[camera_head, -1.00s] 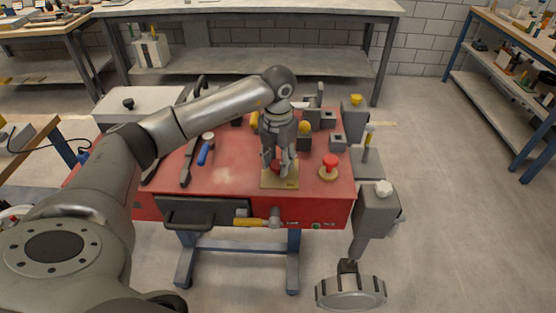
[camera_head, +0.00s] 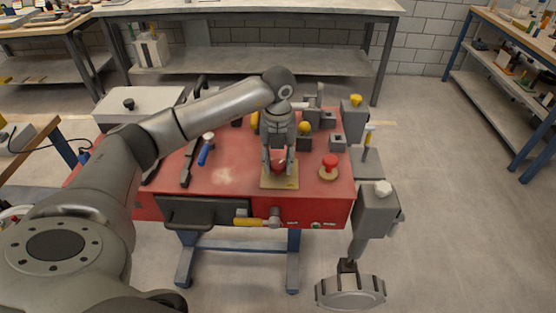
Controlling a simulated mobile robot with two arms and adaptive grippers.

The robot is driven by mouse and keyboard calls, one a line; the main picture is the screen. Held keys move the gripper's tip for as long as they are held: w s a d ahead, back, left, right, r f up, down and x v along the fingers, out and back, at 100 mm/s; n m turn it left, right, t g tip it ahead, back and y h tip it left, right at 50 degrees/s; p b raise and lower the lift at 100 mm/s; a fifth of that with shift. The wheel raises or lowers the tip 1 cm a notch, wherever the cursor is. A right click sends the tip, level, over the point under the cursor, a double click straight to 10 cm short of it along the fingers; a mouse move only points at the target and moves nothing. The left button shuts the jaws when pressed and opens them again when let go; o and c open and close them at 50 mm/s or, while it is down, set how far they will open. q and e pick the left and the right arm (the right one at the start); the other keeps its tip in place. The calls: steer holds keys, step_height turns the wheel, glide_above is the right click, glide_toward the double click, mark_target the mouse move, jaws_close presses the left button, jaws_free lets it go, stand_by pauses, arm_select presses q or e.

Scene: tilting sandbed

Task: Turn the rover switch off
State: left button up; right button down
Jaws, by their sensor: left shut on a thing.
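The rover switch looks to be the red knob (camera_head: 278,167) on a flat yellow plate (camera_head: 279,184) at the front of the red bench top. My left gripper (camera_head: 278,168) comes down onto it from above. Its two fingers stand to the left and right of the red knob and are shut on it. The fingers hide the knob's sides, and I cannot read any marking on the plate. My right gripper is out of view.
A red mushroom button (camera_head: 330,162) stands just right of the plate. Grey blocks (camera_head: 304,141) and a yellow knob (camera_head: 305,128) stand behind. A blue-handled tool (camera_head: 205,152) lies on the left. A wheeled leg (camera_head: 374,215) stands at the right.

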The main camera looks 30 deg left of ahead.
mark_target(278, 164)
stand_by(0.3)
arm_select(q)
steer(key=o, duration=1)
step_height(278, 164, up, 12)
steer(key=shift+r, duration=0.1)
stand_by(0.4)
